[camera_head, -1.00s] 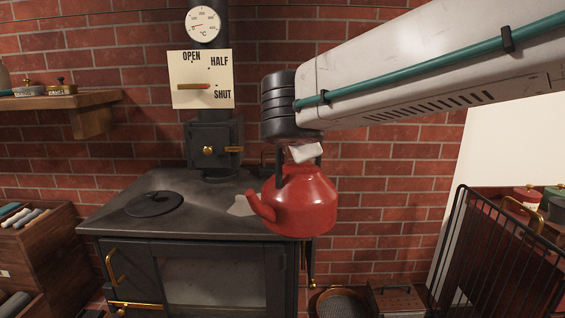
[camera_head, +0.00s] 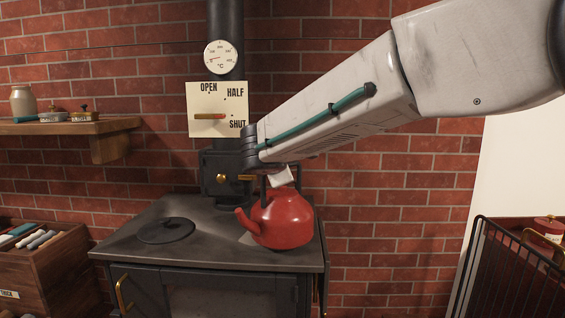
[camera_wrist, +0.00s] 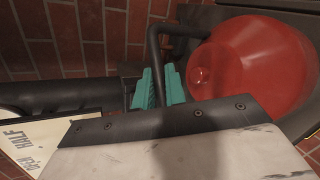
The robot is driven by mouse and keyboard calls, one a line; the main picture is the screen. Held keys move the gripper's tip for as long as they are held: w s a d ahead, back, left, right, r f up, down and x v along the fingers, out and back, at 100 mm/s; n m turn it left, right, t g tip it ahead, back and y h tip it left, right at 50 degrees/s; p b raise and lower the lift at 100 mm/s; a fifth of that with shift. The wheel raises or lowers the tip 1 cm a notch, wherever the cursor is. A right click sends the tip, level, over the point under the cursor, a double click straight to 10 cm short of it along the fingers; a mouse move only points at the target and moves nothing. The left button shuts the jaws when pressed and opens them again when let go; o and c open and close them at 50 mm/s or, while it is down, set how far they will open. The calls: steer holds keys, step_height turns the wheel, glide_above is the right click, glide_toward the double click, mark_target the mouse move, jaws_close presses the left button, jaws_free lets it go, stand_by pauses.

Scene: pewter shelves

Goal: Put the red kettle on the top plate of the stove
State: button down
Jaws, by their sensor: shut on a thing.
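The red kettle (camera_head: 283,220) is upright at the right end of the stove's dark top plate (camera_head: 205,232), its spout pointing left. I cannot tell whether its base touches the plate or hangs just above it. My gripper (camera_head: 280,178) is above the kettle, shut on its dark handle. In the wrist view the teal finger pads of my gripper (camera_wrist: 160,87) close around the handle bar, and the kettle's red body (camera_wrist: 245,65) fills the upper right. My arm hides part of the wall behind.
A round black lid (camera_head: 166,231) lies on the plate's left part. A stovepipe (camera_head: 226,110) with a gauge and an OPEN/HALF/SHUT sign (camera_head: 208,103) rises behind. A wooden shelf (camera_head: 70,127) and a wooden crate (camera_head: 40,262) are left. A black rack (camera_head: 500,270) stands right.

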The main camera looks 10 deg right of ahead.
steer(key=shift+f, duration=0.85)
steer(key=c, duration=1.5)
jaws_free()
steer(key=shift+f, duration=0.1)
steer(key=shift+o, duration=0.2)
